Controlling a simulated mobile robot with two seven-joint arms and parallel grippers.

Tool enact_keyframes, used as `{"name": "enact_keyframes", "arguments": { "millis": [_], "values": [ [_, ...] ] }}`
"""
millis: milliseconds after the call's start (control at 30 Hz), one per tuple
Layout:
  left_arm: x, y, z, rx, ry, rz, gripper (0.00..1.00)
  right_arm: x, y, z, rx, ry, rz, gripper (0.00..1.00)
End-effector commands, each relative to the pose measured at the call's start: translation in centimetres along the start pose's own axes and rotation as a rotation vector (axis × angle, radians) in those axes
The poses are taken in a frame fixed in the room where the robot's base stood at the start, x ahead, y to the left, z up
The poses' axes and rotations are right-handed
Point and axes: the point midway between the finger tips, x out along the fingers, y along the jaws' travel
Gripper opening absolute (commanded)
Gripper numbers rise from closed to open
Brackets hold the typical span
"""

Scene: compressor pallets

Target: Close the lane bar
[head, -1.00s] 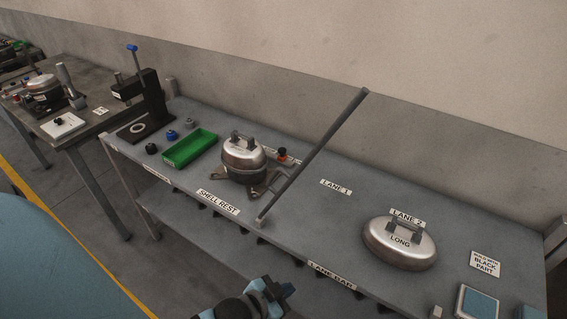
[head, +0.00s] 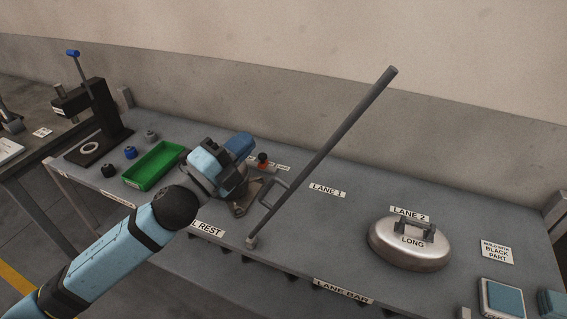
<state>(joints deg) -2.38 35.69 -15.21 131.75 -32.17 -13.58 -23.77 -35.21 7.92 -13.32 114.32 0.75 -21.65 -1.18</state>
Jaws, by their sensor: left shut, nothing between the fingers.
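The lane bar (head: 325,152) is a long grey rod. It stands raised and slanted, its lower end at a small pivot block (head: 251,242) on the bench's front edge and its free end up at the right. The LANE BAR label (head: 343,291) is on the front edge right of the pivot. My left gripper (head: 240,145) is shut and empty, left of the bar and apart from it in the picture. My right gripper is not in view.
A silver shell marked LONG (head: 408,244) sits at LANE 2. The LANE 1 area (head: 327,189) is clear. A green tray (head: 153,166) and a black lever press (head: 98,125) stand at the left. Blue-topped blocks (head: 502,298) are at the right front.

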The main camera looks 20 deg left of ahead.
Motion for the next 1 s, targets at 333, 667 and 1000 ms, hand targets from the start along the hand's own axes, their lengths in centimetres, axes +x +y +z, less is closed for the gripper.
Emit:
{"name": "enact_keyframes", "arguments": {
  "millis": [333, 667, 1000],
  "values": [
    [1.2, -6.2, -3.8, 1.022, 0.835, -0.309, 0.00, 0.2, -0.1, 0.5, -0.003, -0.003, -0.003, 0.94],
    [-1.7, -5.5, 0.3, 1.517, 1.327, -0.287, 0.00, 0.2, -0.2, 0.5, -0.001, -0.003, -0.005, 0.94],
    [-0.3, -3.2, -2.8, 1.527, 1.348, -0.289, 0.00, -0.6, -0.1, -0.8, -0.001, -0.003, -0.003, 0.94]
  ]
}}
